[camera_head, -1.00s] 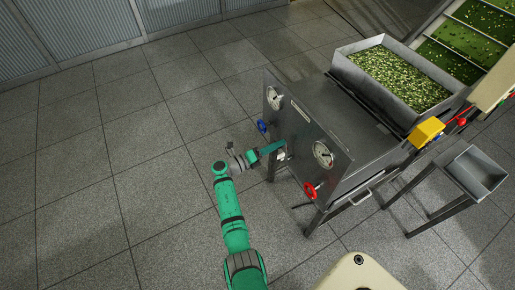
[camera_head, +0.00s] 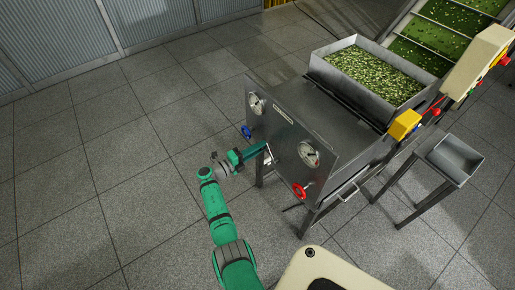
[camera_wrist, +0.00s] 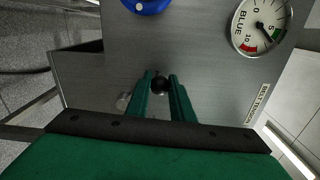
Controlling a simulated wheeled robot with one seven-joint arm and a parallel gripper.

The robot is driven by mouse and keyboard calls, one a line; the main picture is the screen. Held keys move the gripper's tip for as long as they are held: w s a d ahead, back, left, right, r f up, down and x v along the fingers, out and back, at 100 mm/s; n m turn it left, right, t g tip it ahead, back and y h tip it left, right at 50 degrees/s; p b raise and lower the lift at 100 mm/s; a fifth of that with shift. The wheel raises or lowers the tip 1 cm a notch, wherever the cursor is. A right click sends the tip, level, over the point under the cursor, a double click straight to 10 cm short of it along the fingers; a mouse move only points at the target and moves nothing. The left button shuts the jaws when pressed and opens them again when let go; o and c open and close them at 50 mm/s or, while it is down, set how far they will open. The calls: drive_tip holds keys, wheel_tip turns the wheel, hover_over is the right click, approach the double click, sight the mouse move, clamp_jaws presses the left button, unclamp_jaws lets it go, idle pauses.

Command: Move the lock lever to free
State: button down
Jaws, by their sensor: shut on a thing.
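The front panel (camera_head: 283,150) of the metal machine carries the lever. In the wrist view a round black knob (camera_wrist: 160,84), which looks like the lever's end, sits between the green fingers of my gripper (camera_wrist: 160,88). My gripper is shut on it, with one finger on each side. In the head view my gripper (camera_head: 264,147) reaches the panel between the two gauges. The lever's shaft and any lock or free marking are hidden or too small to read.
A blue knob (camera_head: 246,132) and a red handwheel (camera_head: 300,191) stick out of the panel near the gripper. Two dial gauges (camera_head: 309,153) are on the panel. A hopper of green pieces (camera_head: 372,80) stands behind. The floor to the left is clear.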

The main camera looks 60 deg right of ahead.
drive_tip(key=c, duration=1.5)
unclamp_jaws()
drive_tip(key=shift+f, duration=0.1)
drive_tip(key=shift+c, duration=0.2)
drive_tip(key=v, duration=1)
drive_tip(key=shift+w+a, duration=0.15)
drive_tip(key=shift+a, duration=0.2)
